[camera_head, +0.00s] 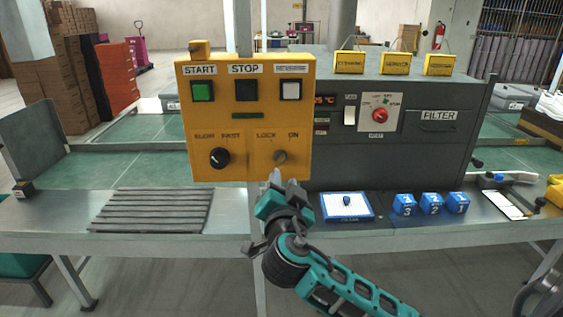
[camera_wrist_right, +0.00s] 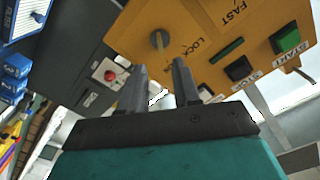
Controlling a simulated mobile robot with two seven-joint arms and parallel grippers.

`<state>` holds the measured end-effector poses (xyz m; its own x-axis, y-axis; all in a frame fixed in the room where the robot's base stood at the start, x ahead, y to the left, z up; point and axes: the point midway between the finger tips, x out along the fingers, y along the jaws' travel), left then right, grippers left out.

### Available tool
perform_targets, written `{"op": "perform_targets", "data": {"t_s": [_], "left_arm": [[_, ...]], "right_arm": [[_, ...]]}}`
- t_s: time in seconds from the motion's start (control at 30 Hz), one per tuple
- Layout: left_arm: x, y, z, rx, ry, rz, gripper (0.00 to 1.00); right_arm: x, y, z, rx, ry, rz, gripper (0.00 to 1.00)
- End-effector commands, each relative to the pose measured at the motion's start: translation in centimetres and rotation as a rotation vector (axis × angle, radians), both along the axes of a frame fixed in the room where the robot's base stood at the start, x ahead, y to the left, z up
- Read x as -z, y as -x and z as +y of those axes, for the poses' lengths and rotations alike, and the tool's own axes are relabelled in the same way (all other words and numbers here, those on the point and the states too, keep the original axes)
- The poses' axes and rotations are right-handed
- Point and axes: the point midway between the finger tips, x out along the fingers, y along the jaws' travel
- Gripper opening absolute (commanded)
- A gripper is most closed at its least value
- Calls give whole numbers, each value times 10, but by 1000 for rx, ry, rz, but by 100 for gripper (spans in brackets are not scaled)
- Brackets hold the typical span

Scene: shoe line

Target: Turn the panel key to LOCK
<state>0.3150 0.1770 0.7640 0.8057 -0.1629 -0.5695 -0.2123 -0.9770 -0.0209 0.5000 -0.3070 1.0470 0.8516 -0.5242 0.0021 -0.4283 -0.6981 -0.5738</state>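The yellow control panel (camera_head: 235,108) faces me, upright, and also shows tilted in the right wrist view (camera_wrist_right: 205,30). Its small grey key (camera_head: 280,157) is at the lower right, below the LOCK and ON labels. I cannot tell for sure which label it points to. In the right wrist view the key (camera_wrist_right: 158,40) is just beyond the fingertips. My right gripper (camera_head: 277,181) is just below and in front of the key, apart from it. Its fingers (camera_wrist_right: 160,66) are parted with nothing between them. My left gripper is not in view.
The panel also has a black SLOW/FAST knob (camera_head: 220,158), a green START button (camera_head: 202,91) and a black STOP button (camera_head: 246,90). A grey machine (camera_head: 420,160) stands right of it. Blue numbered cubes (camera_head: 431,203) and a blue-edged tray (camera_head: 330,212) are on the metal bench.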

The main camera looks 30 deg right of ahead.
Motion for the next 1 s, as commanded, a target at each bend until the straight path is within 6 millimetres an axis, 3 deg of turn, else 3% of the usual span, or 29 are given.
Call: {"op": "perform_targets", "data": {"t_s": [0.2,0.4,0.87,1.0], "left_arm": [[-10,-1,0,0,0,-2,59],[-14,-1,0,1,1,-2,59],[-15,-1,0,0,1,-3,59],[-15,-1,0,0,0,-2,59]], "right_arm": [[-2,-38,-24,1,4,1,32],[-1,-60,-37,-1,1,2,32],[1,-69,-42,-2,-1,2,32],[1,-68,-42,-2,-1,2,18]]}}
